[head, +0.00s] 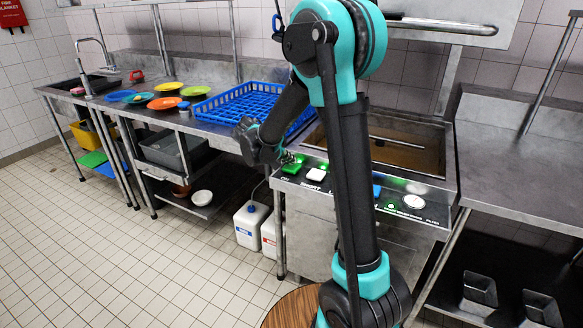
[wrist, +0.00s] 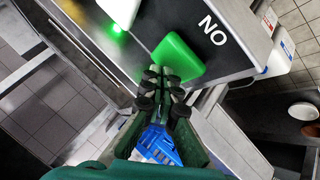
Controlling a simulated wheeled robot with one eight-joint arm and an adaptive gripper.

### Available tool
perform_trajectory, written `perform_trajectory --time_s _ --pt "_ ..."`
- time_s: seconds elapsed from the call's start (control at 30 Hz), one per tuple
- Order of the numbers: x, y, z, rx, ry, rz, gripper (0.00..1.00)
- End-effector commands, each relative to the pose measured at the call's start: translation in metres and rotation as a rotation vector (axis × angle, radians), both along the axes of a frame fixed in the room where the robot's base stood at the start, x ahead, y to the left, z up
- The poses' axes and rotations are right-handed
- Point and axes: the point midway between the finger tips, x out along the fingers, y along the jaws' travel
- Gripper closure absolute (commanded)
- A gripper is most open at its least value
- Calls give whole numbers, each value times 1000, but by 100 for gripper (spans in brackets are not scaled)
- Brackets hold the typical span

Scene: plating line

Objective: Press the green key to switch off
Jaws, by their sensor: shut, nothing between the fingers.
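The green key (head: 290,169) is at the left end of the control panel on the front of the sink machine. In the wrist view the green key (wrist: 180,58) is a rounded green block beside an upside-down "ON" label. My gripper (head: 284,158) is close to the key from its left and back side in the head view. In the wrist view my gripper (wrist: 163,76) is shut and empty, with its fingertips at the key's near edge. I cannot tell whether they touch it. The fingertips hide part of that edge.
A white key (head: 316,174) sits to the right of the green one; it also shows in the wrist view (wrist: 121,9). A green lamp (wrist: 116,28) glows beside it. A blue key (head: 376,190) and a round white knob (head: 413,202) are further right. A blue rack (head: 235,108) stands behind.

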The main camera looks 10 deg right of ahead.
Motion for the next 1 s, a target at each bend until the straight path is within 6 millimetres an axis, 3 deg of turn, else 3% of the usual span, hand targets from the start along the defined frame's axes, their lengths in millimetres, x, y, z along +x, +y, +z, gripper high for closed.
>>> perform_trajectory --time_s 1.0 --pt "0 0 -10 0 0 0 100"
